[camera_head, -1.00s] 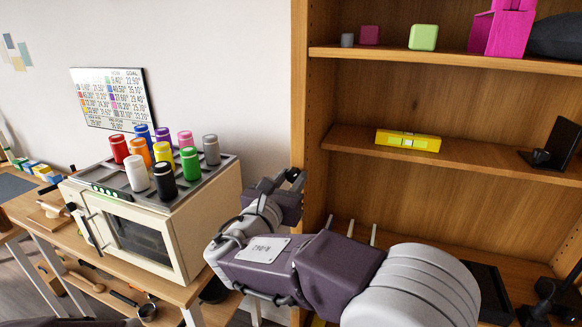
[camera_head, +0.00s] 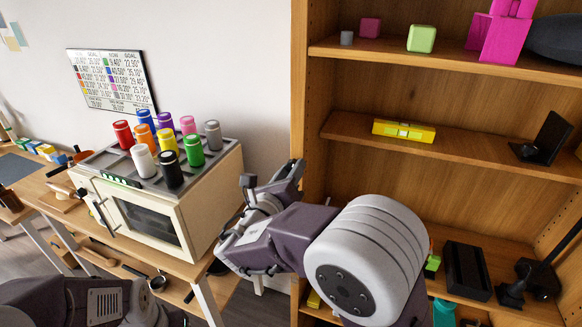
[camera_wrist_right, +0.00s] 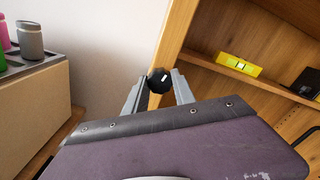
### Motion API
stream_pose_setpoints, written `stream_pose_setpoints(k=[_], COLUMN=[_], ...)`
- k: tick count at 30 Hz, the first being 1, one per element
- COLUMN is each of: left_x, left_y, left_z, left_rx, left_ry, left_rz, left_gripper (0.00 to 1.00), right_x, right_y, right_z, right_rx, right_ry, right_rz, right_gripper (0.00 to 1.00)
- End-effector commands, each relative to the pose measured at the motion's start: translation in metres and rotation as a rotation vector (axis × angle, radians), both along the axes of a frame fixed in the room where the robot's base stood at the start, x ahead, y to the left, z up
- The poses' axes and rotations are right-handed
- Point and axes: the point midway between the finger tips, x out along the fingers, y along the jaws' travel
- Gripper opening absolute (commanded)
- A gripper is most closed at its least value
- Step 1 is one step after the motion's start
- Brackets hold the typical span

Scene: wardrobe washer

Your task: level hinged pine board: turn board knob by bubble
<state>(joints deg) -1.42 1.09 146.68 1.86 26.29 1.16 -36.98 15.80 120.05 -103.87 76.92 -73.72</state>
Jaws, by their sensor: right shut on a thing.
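The pine board (camera_head: 480,151) is the middle shelf in the wooden cabinet. A yellow level (camera_head: 404,131) lies on it, with a pale window in its middle; the bubble is too small to read. The level also shows in the right wrist view (camera_wrist_right: 239,65). My right gripper (camera_wrist_right: 157,86) is shut on a black knob (camera_wrist_right: 158,76) with a white mark, beside the cabinet's left side panel. In the head view my right gripper (camera_head: 272,178) is left of that panel, and the knob cannot be made out there. My left gripper is out of view.
Left of my right arm, a cream oven (camera_head: 148,222) carries several coloured jars on its top. A chart (camera_head: 111,80) hangs on the wall. The upper shelf (camera_head: 450,66) holds blocks and a magenta object. A black stand (camera_head: 543,140) sits at the pine board's right.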

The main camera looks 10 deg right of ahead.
Motion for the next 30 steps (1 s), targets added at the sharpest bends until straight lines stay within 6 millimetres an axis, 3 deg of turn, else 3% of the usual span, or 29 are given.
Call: stream_pose_setpoints(k=[11,12,14,24,30], left_x=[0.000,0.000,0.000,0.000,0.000], left_y=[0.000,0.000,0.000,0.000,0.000], left_z=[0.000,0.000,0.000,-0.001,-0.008], left_rx=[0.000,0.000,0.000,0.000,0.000], left_ry=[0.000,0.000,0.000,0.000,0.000], left_rz=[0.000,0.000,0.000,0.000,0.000], left_gripper=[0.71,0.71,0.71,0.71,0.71], right_x=[0.000,0.000,0.000,-0.002,-0.027], right_y=[0.000,0.000,0.000,0.002,0.021], right_z=[-0.003,-0.002,-0.002,-0.001,-0.003], right_rx=[-0.002,-0.002,-0.002,-0.002,-0.001], right_ry=[0.007,0.007,0.007,0.003,0.002], right_rz=[0.000,0.000,0.000,0.000,0.006], right_gripper=[0.00,0.37,0.53,0.53,0.53])
